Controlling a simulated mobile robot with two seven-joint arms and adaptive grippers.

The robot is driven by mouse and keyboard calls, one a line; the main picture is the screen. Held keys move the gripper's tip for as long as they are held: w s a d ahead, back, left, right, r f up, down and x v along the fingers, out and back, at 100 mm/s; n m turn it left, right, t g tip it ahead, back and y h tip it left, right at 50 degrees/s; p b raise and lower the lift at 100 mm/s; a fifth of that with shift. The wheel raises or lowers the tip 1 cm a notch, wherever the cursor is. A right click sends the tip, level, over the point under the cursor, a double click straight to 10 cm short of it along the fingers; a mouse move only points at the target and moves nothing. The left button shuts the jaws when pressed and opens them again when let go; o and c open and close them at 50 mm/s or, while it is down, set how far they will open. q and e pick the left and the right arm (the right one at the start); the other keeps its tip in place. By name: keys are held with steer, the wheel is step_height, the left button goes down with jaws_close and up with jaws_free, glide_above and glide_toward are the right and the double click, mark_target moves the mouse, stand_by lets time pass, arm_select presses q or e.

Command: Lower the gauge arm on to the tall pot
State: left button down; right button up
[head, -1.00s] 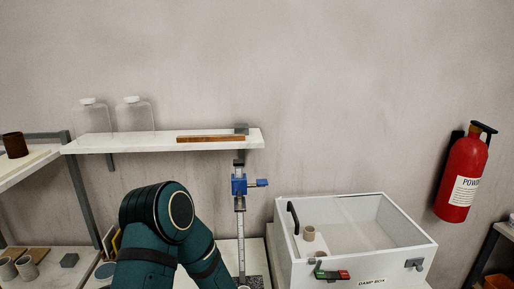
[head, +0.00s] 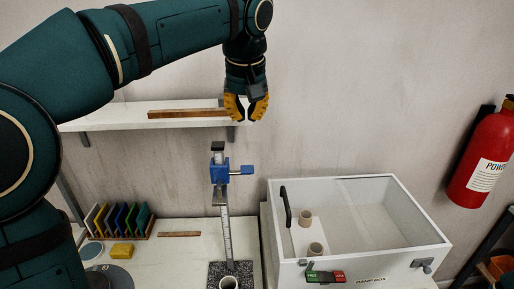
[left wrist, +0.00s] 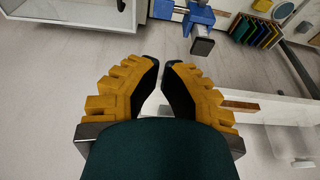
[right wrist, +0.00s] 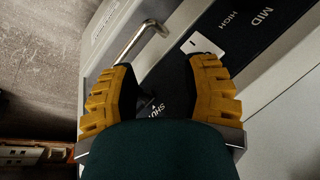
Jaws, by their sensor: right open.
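The gauge stands on the bench, an upright metal scale (head: 225,225) on a speckled base (head: 215,272). Its blue slider with the side arm (head: 222,172) is high on the scale, well above the tall pot (head: 229,283), whose rim shows at the foot. The blue slider also shows in the left wrist view (left wrist: 199,16), with the black scale top (left wrist: 202,46) nearer. My left gripper (head: 245,119) is above the gauge, apart from it and empty. Its fingertips (left wrist: 161,63) are close together with a narrow gap. My right gripper (right wrist: 160,68) is open and empty, seen only in its wrist view.
A white damp box (head: 345,215) with two small pots (head: 305,218) (head: 315,249) stands to the right. A shelf (head: 120,118) with a wooden strip (head: 187,114) is behind. Coloured cards (head: 118,220) stand at left. A metal handle (right wrist: 140,40) and a dark labelled panel (right wrist: 225,42) are near my right gripper.

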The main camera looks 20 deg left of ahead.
arm_select(q)
steer(key=s, duration=0.1)
steer(key=b, duration=0.1)
glide_toward(245, 166)
steer(key=x, duration=0.6)
steer(key=shift+w+a, duration=0.1)
steer(key=shift+w, duration=0.05)
steer(key=shift+f, duration=0.8)
arm_select(e)
steer(key=shift+s+f, duration=0.35)
steer(key=shift+s, duration=0.15)
arm_select(q)
steer(key=shift+f, duration=0.1)
